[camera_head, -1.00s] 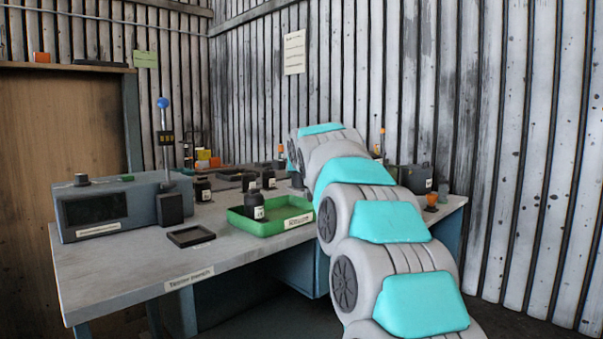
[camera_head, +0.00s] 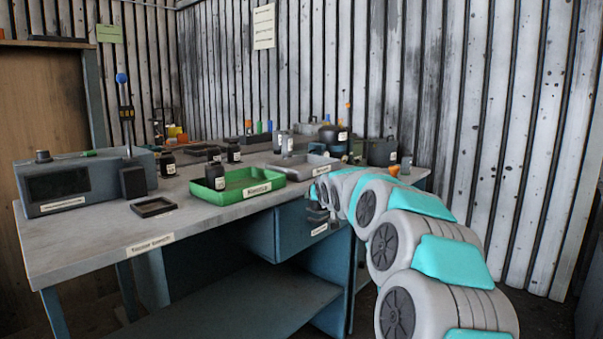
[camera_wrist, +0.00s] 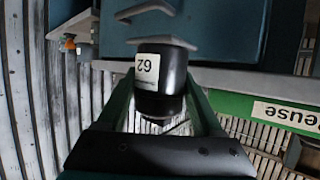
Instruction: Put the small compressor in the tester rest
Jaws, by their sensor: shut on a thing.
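In the wrist view my gripper (camera_wrist: 160,98) is shut on a black cylinder (camera_wrist: 174,85) with a white number label, likely the small compressor. Its green fingers lie on either side of it. In the head view my gripper (camera_head: 317,212) is small and dark, in front of the bench's drawer front; the held cylinder is not clear there. A small black square tray (camera_head: 153,207), possibly the tester rest, lies empty on the bench, right of the grey tester box (camera_head: 75,185) with its blue-knobbed lever. It is well left of my gripper.
A green tray (camera_head: 262,194) labelled Reuse holds one black bottle-like unit (camera_head: 215,176). Similar units stand behind it. A grey tray (camera_head: 300,168) and a larger black canister (camera_head: 333,140) are at the right. The bench's front left (camera_head: 85,232) is clear.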

